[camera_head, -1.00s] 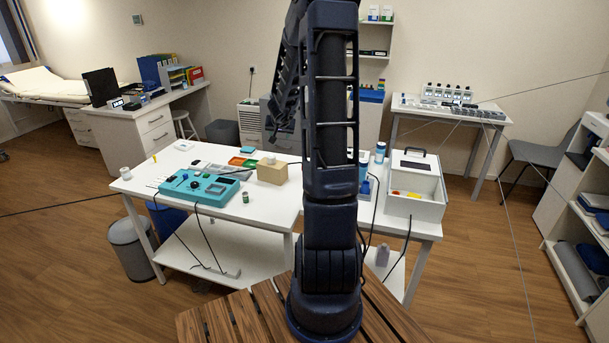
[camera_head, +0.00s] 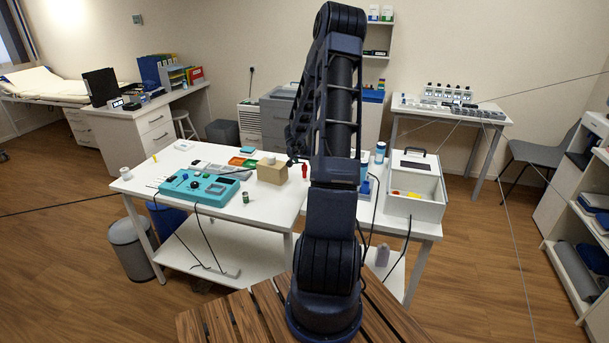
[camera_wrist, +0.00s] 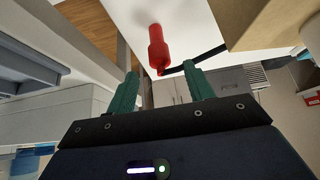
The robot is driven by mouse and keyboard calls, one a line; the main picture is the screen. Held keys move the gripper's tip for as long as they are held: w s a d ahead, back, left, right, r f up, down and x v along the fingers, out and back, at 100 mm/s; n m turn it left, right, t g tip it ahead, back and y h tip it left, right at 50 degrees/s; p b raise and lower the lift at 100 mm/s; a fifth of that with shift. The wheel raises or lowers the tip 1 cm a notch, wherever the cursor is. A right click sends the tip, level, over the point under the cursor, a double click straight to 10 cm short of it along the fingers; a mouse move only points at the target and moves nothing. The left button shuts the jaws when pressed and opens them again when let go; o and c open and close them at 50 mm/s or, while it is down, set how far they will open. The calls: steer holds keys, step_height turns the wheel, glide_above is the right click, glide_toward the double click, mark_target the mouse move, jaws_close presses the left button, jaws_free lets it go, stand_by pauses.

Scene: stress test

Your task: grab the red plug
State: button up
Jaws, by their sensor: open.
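The red plug (camera_head: 304,171) stands on the white table just right of the cardboard-coloured box, close beside my arm in the head view. In the wrist view the red plug (camera_wrist: 158,47) shows ahead of my fingertips, roughly in line with the gap between them. A black cable (camera_wrist: 205,57) runs beside its narrow end. My gripper (camera_wrist: 160,80) is open, its two green fingers apart with nothing held between them. I cannot tell the exact distance to the plug. In the head view my gripper is mostly hidden behind my arm.
The tan box (camera_head: 272,172) is close to the plug; it fills the upper right of the wrist view (camera_wrist: 262,22). A teal control panel (camera_head: 199,186) and a small green cylinder (camera_head: 245,197) are further left. A white open case (camera_head: 415,200) stands right.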

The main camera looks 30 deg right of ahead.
mark_target(304, 165)
steer(key=shift+a+x, duration=0.2)
steer(key=shift+x, duration=2.45)
steer(key=shift+w+d+f, duration=0.1)
steer(key=shift+d+f, duration=0.15)
steer(key=shift+f, duration=0.35)
steer(key=c, duration=1.1)
steer(key=shift+r, duration=0.1)
